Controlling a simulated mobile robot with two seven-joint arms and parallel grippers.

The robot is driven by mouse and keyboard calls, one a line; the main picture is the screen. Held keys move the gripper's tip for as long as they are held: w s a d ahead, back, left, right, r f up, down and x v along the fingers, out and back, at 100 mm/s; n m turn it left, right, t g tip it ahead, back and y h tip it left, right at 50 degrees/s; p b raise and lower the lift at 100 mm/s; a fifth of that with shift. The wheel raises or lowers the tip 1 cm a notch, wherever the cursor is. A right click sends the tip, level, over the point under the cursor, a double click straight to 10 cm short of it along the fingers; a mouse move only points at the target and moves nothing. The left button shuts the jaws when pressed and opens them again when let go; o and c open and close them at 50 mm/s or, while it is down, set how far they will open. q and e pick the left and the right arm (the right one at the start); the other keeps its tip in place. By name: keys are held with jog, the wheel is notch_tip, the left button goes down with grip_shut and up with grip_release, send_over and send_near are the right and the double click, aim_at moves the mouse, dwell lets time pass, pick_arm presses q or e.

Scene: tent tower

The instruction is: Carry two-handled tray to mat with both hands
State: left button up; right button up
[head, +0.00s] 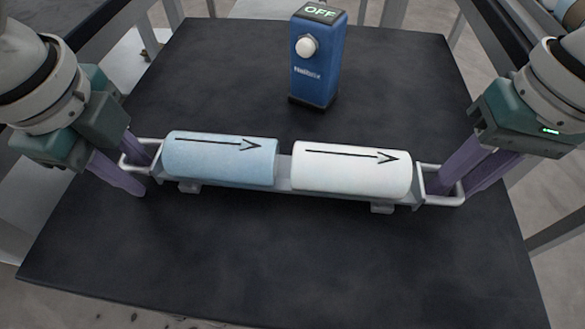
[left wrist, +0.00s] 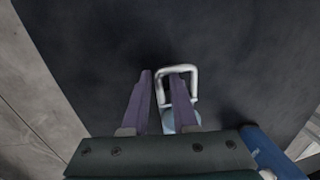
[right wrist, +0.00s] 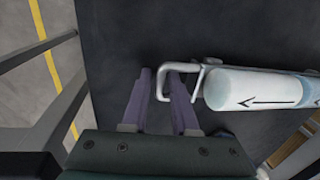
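The two-handled tray (head: 284,184) is a narrow pale grey rack on a dark tabletop (head: 300,260). It bears a light blue cylinder (head: 219,165) and a white cylinder (head: 351,174), each with a black arrow pointing right. My left gripper (head: 138,172) is open, its purple fingers on either side of the left handle's bar (left wrist: 162,88). My right gripper (head: 458,178) is open, its fingers astride the right handle's bar (right wrist: 160,84). Gaps show between fingers and bars in the wrist views. I cannot make out a mat apart from the dark top.
A blue box (head: 318,62) with a white knob and a lit "OFF" display stands upright behind the tray. The dark top is clear in front of the tray and at the back on both sides of the box. Grey frame bars stand around it.

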pick_arm(q)
grip_shut()
pick_arm(e)
grip_shut()
pick_arm(q)
jog(key=shift+r, duration=0.1)
dwell(0.8)
